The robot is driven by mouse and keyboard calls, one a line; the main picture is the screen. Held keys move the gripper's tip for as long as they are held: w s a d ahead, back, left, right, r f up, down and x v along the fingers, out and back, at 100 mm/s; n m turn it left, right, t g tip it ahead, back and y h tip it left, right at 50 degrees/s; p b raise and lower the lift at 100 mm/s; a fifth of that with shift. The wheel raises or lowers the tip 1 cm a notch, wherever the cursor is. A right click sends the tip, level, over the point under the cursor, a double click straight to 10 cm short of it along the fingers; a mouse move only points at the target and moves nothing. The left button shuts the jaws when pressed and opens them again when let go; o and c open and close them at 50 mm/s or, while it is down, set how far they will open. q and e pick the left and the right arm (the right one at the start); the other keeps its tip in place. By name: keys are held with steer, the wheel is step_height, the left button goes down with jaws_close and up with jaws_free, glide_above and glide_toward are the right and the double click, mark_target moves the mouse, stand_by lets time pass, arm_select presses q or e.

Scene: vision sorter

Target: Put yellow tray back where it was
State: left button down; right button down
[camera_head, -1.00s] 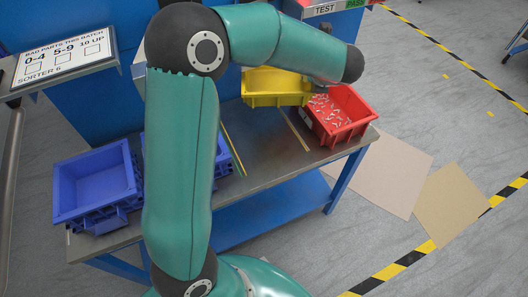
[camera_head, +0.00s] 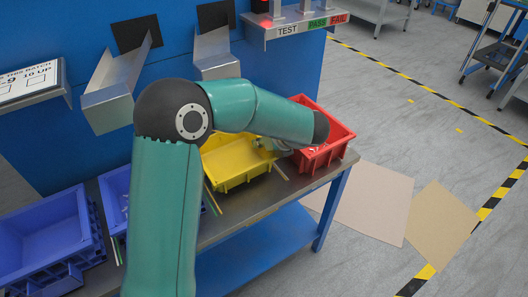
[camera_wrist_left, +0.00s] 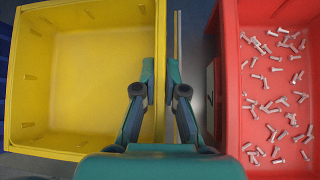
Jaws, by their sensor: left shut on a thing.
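The yellow tray (camera_head: 228,172) is empty and upright at the bench between two thin strips, left of the red tray. I cannot tell whether its base touches the bench. My left gripper (camera_head: 266,147) is shut on the tray's right wall, partly hidden by my arm. In the left wrist view the yellow tray (camera_wrist_left: 85,75) fills the left side, and the gripper (camera_wrist_left: 160,78) has its fingers on either side of the tray's right rim. My right gripper is not in view.
The red tray (camera_head: 340,135) is close on the right; in the wrist view it (camera_wrist_left: 231,75) holds many small metal parts. Blue trays (camera_head: 88,228) stand left on the metal bench (camera_head: 265,200). Metal chutes (camera_head: 115,95) are behind, with a TEST/PASS/FAIL shelf (camera_head: 295,28).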

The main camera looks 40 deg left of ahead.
arm_select(q)
steer(key=shift+f, duration=0.9)
steer(key=shift+f, duration=0.2)
steer(key=c, duration=1.2)
jaws_free()
steer(key=shift+c, duration=0.2)
steer(key=shift+r, duration=0.2)
steer(key=shift+d+r, duration=0.15)
steer(key=p+v, duration=0.2)
steer(key=v, duration=0.9)
steer(key=shift+d+p, duration=0.25)
steer(key=shift+p, duration=0.05)
steer(key=shift+r, duration=0.15)
